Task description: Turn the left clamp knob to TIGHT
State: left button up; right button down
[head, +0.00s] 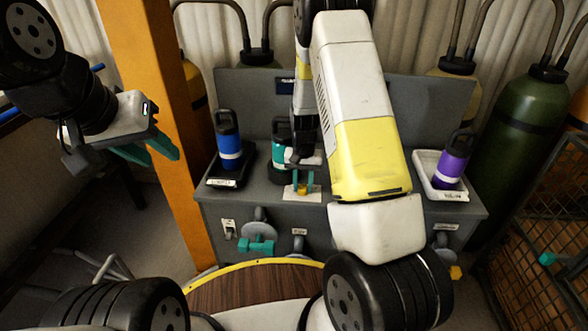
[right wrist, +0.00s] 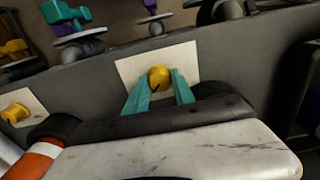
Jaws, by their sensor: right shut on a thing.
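A yellow knob (right wrist: 158,78) sits on a pale plate (right wrist: 128,68) in the right wrist view. It has a dark mark on its lower side. My right gripper (right wrist: 158,90) has its teal fingers on either side of the knob and is shut on it. In the head view, that knob (head: 302,190) and my right gripper (head: 303,180) are at the grey bench, in front of the teal bottle. No TIGHT lettering can be read. My left gripper (head: 152,152) is open and empty, away from the bench at the left.
A blue bottle (head: 228,142), a teal bottle (head: 281,135) and a purple bottle (head: 452,160) stand on the grey bench (head: 380,222). Another yellow knob (right wrist: 15,113) shows in the right wrist view. An orange post (head: 160,110) stands between my left gripper and the bench. Gas cylinders (head: 518,140) stand behind.

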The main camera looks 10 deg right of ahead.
aim_at(303, 186)
jog(key=c, duration=1.1)
grip_release()
jog(key=shift+o, duration=0.2)
notch_tip(303, 186, up, 8)
jog(key=shift+f, duration=0.1)
